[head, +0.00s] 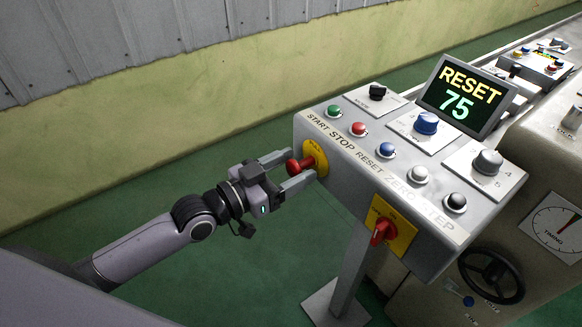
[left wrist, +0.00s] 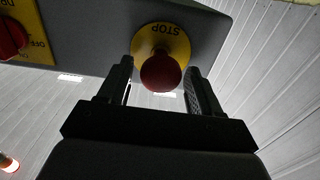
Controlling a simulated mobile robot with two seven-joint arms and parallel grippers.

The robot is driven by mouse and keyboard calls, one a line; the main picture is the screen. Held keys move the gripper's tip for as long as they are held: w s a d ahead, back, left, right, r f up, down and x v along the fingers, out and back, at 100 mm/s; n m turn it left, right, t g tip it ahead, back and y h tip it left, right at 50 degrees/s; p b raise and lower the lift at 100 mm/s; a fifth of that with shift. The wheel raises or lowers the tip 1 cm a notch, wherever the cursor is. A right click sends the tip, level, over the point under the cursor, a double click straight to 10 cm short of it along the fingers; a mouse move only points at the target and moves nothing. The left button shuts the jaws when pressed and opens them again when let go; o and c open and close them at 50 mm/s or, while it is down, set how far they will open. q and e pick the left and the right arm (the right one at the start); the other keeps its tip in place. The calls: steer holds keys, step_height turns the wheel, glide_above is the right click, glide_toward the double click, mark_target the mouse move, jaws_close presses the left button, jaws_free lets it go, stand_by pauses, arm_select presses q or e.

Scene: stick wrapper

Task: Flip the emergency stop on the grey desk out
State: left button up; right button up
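The grey desk (head: 400,215) is a sloped control console. The emergency stop (head: 300,165) is a red mushroom knob on a yellow plate at the left end of the desk's front face. My left gripper (head: 291,169) is in front of that face with its fingers open on both sides of the red knob. In the left wrist view the red knob (left wrist: 161,72) sits between the two fingertips (left wrist: 160,85), with a visible gap on each side. The yellow plate behind it reads STOP. My right gripper is in neither view.
A red rotary switch (head: 382,232) on a yellow plate is on the same front face, further right. The desk top carries several coloured buttons, knobs and a screen (head: 465,95) reading RESET 75. A handwheel (head: 491,276) is at lower right. Green floor lies open at left.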

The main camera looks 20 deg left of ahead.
mark_target(289, 170)
arm_select(q)
steer(key=v, duration=0.5)
steer(key=shift+s+a+f+b, duration=0.1)
steer(key=shift+s+a+b, duration=0.1)
steer(key=shift+b, duration=0.15)
steer(key=shift+v, duration=0.8)
steer(key=s+a+f+n+g+y, duration=0.1)
steer(key=s+f+y, duration=0.3)
steer(key=f, duration=0.7)
steer(key=s+a+f+n+g+y, duration=0.2)
steer(key=s+f+n+y, duration=0.2)
steer(key=s+f, duration=0.5)
step_height(289, 170, down, 3)
steer(key=shift+r+g+y, duration=0.1)
steer(key=shift+g+y, duration=0.3)
